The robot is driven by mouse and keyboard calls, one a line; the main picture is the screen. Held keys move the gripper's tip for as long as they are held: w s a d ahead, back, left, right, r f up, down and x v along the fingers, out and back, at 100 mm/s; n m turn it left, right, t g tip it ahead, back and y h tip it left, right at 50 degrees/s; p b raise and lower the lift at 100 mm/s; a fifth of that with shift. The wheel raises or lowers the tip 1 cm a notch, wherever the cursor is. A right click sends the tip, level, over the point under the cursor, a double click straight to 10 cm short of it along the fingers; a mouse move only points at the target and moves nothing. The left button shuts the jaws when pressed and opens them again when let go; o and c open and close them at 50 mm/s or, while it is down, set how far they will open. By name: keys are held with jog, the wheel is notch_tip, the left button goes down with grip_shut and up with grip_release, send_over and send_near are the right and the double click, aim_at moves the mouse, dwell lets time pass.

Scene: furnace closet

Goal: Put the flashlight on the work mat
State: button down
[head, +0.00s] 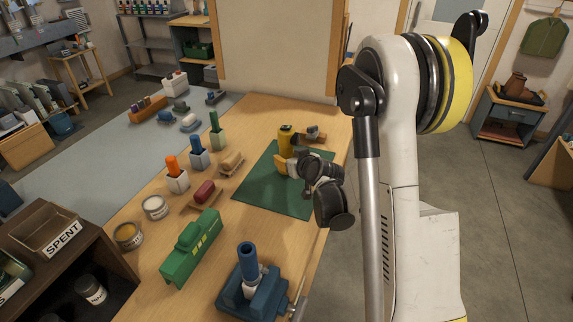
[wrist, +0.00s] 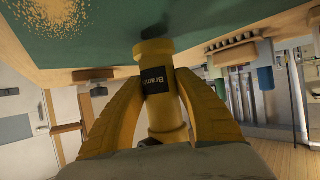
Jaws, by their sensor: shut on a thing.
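The green work mat (head: 262,188) lies flat on the wooden bench, and it fills the top of the wrist view (wrist: 105,35). My gripper (head: 290,162) is at the mat's far part, its yellow fingers (wrist: 150,100) closed around the yellow flashlight (wrist: 160,112). The flashlight has a black label and also shows in the head view (head: 286,139), standing roughly upright. One end of it is close to the mat's surface. I cannot tell whether it touches. My gripper hides its lower part in the head view.
A small block with a grey item (head: 313,133) sits just behind the mat. Left of the mat are a tan block (head: 231,161), a red piece (head: 204,192) and upright-handled holders (head: 178,182). A green box (head: 192,248) and blue vise (head: 250,283) stand nearer. The mat's near part is clear.

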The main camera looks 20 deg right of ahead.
jog(key=shift+f, duration=0.6)
jog(key=shift+f, duration=0.15)
jog(key=c, duration=1)
grip_release()
jog(key=shift+o, duration=0.2)
